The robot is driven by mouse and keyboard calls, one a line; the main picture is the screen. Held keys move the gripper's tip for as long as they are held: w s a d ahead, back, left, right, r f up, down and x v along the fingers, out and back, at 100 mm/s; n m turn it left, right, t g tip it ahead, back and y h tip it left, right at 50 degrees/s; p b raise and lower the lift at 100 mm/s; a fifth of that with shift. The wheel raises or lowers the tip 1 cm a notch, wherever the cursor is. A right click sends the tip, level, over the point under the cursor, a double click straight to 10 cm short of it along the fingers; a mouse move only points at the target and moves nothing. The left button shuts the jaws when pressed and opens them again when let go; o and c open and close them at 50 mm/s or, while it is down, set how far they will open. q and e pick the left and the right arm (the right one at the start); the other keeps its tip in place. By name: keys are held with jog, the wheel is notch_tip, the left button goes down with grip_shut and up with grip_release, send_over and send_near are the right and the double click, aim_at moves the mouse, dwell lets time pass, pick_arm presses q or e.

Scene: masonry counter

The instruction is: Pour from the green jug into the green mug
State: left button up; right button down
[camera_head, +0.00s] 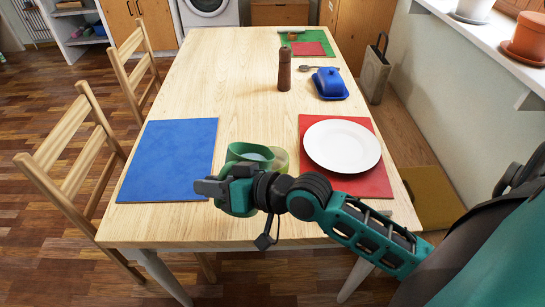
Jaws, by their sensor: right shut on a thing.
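My right gripper (222,186) is over the near part of the table, its arm coming in from the right. It is shut on the green jug (237,151), whose rim and upper wall show just behind the gripper. The gripper and wrist hide much of the jug. A paler olive-green vessel, which looks like the green mug (281,160), shows just right of the jug, partly covered by it and my wrist. Whether the two touch, and what is inside them, I cannot tell. My left gripper is out of view.
A blue mat (170,160) lies to the left, and a white plate (342,146) on a red mat (375,185) to the right. A brown pepper mill (284,70) and blue butter dish (329,83) stand farther back. The table's middle (215,85) is clear.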

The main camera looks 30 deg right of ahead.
jog(key=shift+w+d+r+m+y, duration=0.2)
jog(key=shift+d+r+m, duration=0.1)
jog(key=shift+r, duration=0.3)
jog(key=shift+w+d+r+m+y, duration=0.2)
jog(key=shift+d+r, duration=0.1)
jog(key=shift+r, duration=0.3)
jog(key=shift+w+d+r+m+y, duration=0.25)
jog(key=shift+d+r+m+y, duration=0.05)
jog(key=shift+d+r+m, duration=0.3)
dwell(6.2)
